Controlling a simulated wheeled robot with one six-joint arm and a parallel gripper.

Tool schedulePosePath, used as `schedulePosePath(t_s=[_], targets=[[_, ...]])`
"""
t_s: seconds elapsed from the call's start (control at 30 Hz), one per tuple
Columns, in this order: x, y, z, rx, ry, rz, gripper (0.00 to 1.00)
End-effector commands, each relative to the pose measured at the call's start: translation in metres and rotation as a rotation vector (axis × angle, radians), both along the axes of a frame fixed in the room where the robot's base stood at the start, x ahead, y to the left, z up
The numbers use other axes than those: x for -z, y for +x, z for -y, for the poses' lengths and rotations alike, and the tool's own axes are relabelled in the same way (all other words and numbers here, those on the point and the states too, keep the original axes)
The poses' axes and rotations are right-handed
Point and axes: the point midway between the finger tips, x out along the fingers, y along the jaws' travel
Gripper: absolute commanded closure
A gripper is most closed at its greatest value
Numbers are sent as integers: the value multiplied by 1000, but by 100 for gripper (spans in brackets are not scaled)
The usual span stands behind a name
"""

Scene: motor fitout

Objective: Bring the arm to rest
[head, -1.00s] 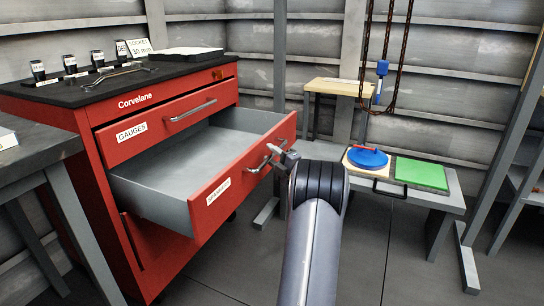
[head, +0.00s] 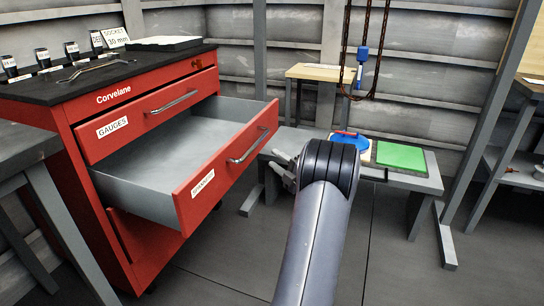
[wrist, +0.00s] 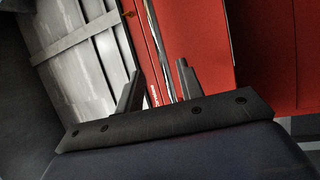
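My gripper (head: 283,170) shows in the head view just right of the open lower drawer (head: 228,168) of the red cabinet, partly hidden behind my own arm. It is apart from the drawer's handle (head: 249,146). In the wrist view the two fingers of my gripper (wrist: 158,85) stand apart with nothing held between them. Beyond them the red drawer front (wrist: 194,45) and a silver handle strip (wrist: 159,40) fill much of the view. The lower drawer is pulled well out and its visible inside is empty.
The red cabinet (head: 130,98) carries several sockets and a loose handle-like bar (head: 95,70) on its black top. A low grey bench (head: 425,182) with a blue round part (head: 348,143) and a green mat (head: 401,156) stands behind my arm. Chains (head: 374,50) hang at centre right. Floor at lower right is clear.

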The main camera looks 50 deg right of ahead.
Motion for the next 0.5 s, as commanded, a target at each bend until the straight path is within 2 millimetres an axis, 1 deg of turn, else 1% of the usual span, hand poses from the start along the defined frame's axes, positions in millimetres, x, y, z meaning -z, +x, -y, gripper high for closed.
schedulePosePath(t_s=[0.33, 0.43, 0.5], targets=[[0, 3, 0, -1, -1, 0, 64], [-1, 11, 0, -3, -2, 1, 64], [-2, 21, 0, -3, -3, 1, 64]])
